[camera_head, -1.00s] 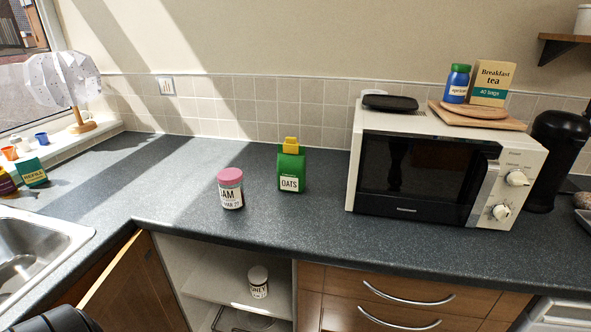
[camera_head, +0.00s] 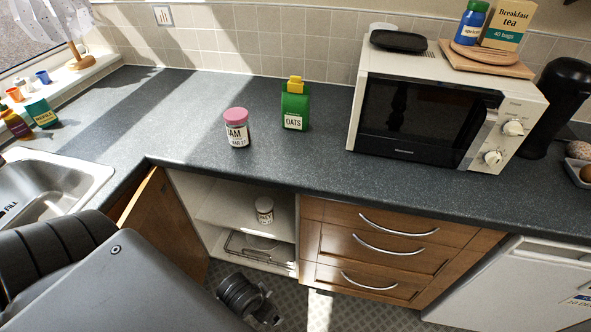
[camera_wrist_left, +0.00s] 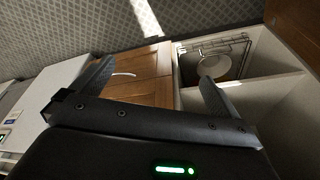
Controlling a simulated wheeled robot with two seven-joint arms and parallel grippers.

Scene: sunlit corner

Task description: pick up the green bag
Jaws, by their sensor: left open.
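The green bag (camera_head: 295,108) stands upright on the dark worktop in the head view. It has a yellow top and a white label reading OATS. My left gripper (camera_wrist_left: 157,72) is open and empty in the wrist view, its two dark fingers spread. It points toward the drawers and the open cupboard, well below the worktop and apart from the bag. In the head view my left arm fills the lower left corner. The bag does not show in the wrist view. My right gripper is in neither view.
A jam jar (camera_head: 237,130) with a pink lid stands just left of the bag. The microwave (camera_head: 430,105) is to its right. Below is an open cupboard with a small jar (camera_head: 264,209) and a wire rack (camera_head: 262,250). The open cupboard door (camera_head: 165,220) sticks out. The sink (camera_head: 60,180) is left.

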